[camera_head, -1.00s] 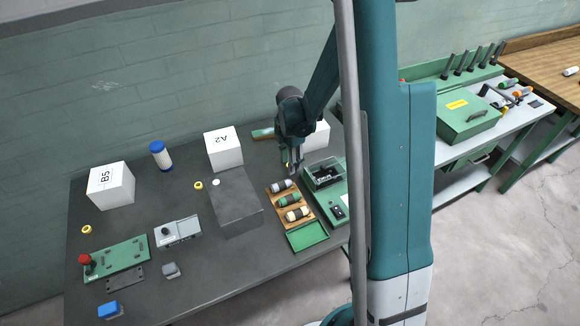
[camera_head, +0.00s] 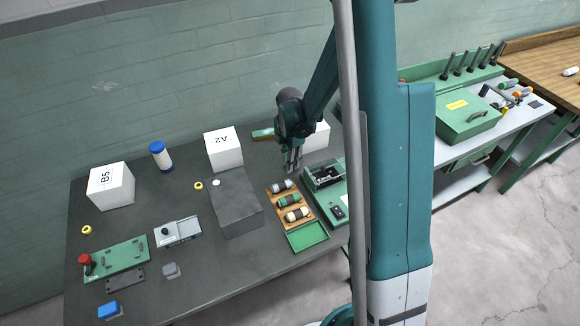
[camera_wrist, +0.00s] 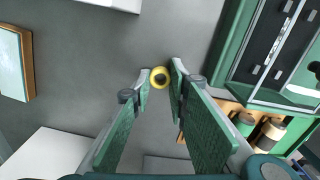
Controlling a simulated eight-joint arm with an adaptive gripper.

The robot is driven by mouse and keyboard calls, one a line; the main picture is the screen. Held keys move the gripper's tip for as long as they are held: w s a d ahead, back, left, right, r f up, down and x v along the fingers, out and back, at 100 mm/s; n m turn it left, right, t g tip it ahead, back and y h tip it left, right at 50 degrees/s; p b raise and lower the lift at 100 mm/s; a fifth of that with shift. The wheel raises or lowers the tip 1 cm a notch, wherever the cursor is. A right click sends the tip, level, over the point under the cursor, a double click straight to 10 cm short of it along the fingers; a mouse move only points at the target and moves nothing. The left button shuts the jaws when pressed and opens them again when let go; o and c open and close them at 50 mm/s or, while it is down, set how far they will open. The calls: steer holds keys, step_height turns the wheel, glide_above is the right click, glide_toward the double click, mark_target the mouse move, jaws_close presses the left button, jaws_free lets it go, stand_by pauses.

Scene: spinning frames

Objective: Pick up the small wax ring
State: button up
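A small yellow wax ring (camera_wrist: 160,77) lies on the grey table, between the fingertips of my gripper (camera_wrist: 160,72) in the wrist view. The fingers stand apart on either side of it, very close to its edges; I cannot tell whether they touch it. In the head view my gripper (camera_head: 292,168) points down near the table, behind the roller rack, and hides this ring. Two other small yellow rings lie on the table in the head view, one beside the dark grey block (camera_head: 198,185) and one at the far left (camera_head: 86,230).
A wooden rack (camera_head: 309,222) with several rollers and a green machine (camera_head: 340,206) stand close to my gripper; the machine also shows in the wrist view (camera_wrist: 238,40). White boxes (camera_head: 223,150) stand along the back. A dark grey block (camera_head: 235,205) is left of the rack.

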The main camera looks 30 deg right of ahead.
steer(key=shift+r, duration=0.1)
step_height(320, 180, up, 10)
stand_by(0.9)
stand_by(0.5)
step_height(320, 180, up, 2)
steer(key=p, duration=0.2)
glide_above(264, 132)
steer(key=shift+s+r+n, duration=0.1)
steer(key=shift+r+n, duration=0.05)
steer(key=shift+n, duration=0.25)
steer(key=shift+f, duration=3.15)
steer(key=shift+f, duration=1.85)
